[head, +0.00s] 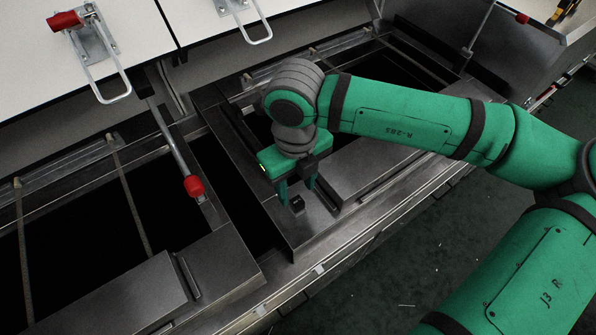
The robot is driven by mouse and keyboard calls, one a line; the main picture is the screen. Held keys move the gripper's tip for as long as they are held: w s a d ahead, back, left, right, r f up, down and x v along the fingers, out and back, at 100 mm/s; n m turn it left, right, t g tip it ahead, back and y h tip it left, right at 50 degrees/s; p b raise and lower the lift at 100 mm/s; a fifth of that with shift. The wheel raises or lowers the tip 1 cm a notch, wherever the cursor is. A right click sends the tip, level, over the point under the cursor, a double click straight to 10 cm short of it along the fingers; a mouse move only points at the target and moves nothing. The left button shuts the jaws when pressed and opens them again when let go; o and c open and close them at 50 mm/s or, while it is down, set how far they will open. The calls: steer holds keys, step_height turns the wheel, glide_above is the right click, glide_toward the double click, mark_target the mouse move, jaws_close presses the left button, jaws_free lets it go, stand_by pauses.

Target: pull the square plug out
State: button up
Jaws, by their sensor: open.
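A small dark square plug (297,204) stands on the grey metal ledge of the dryer, near the middle of the head view. My gripper (298,196) points down at it from above, with its two green fingers apart. One finger is to the left of the plug and the other to its right, close to it. I cannot tell whether either finger touches the plug. The plug's lower part and its seat are too small to make out.
Dark open bays (75,230) lie to the left, crossed by thin rods. A lever with a red knob (194,186) rises left of my gripper. White panels (110,30) with metal latches are at the top left. Green floor (450,240) lies in front of the dryer.

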mark_target(298, 201)
steer(key=shift+w+d+f, duration=0.15)
steer(key=shift+f, duration=2.5)
jaws_close()
